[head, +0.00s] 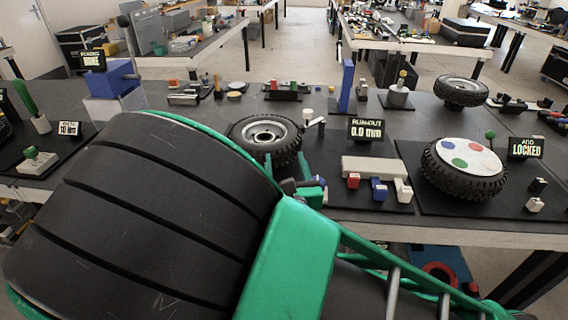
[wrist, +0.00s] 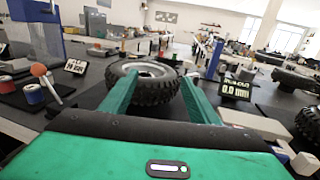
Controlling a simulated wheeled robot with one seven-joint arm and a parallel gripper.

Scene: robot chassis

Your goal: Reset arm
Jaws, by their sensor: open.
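My gripper (head: 285,156) is in the middle of the head view, above the near part of the black table, with its two green fingers spread apart. The wrist view shows the open gripper (wrist: 158,78) from behind. A black tyre on a silver rim (head: 266,131) lies on the table just beyond the fingertips. In the wrist view this wheel (wrist: 150,92) shows between and behind the fingers. I see nothing held, and I cannot tell whether a finger touches the tyre. My large black and green arm hides the table's front left part.
A display reading 0.0 mm (head: 367,130), a blue post (head: 346,86) and small coloured blocks (head: 379,189) stand right of the gripper. Further right are a wheel with a white disc (head: 467,160) and a LOCKED display (head: 526,148). A blue block (head: 112,80) stands left.

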